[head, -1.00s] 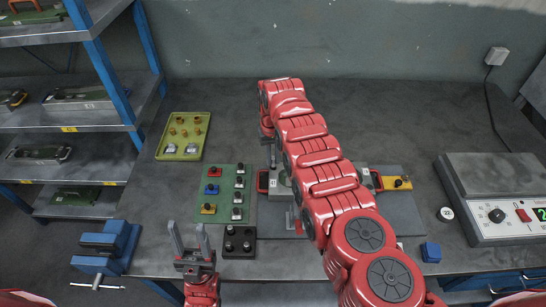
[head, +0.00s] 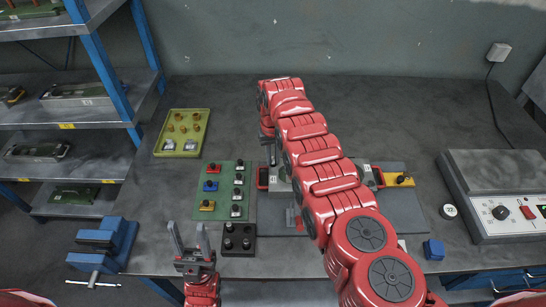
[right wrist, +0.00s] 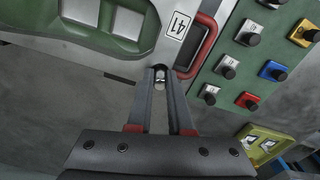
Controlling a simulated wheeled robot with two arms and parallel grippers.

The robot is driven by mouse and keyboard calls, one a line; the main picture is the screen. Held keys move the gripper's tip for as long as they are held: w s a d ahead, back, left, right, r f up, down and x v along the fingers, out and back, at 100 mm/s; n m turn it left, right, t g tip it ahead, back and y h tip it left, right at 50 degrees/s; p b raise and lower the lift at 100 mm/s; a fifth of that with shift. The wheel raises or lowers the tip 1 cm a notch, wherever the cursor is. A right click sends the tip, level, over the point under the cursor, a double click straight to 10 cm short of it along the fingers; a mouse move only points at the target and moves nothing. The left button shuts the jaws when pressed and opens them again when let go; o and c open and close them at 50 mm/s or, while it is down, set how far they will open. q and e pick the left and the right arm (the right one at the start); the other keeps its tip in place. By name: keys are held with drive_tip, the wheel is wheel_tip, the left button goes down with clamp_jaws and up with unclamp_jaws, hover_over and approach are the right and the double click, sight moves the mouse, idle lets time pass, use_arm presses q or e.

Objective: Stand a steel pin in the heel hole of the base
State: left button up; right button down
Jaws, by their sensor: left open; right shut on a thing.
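The base (right wrist: 95,55) is a grey plate with a green sole-shaped part, a "41" label and a red handle (right wrist: 205,45). In the head view the base (head: 281,186) is mostly hidden under my right arm. My right gripper (right wrist: 160,82) is shut on a small shiny steel pin (right wrist: 160,76), at the base's edge near the handle. I cannot tell whether the pin is in a hole or above it. In the head view my right gripper is largely hidden. My left gripper (head: 190,238) is open and empty, left of a black block (head: 238,246).
A green board (head: 208,193) with several coloured, knobbed blocks lies left of the base. A yellow tray (head: 160,150) with brass and silver parts is behind it. A blue vise (head: 103,243) is at the left front, a control box (head: 495,190) at the right. The back table is clear.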

drive_tip(key=shift+f, duration=0.3)
idle(0.6)
drive_tip(key=c, duration=0.6)
unclamp_jaws()
drive_tip(key=shift+s, duration=0.1)
drive_tip(key=shift+o, duration=1.1)
drive_tip(key=shift+a, duration=0.1)
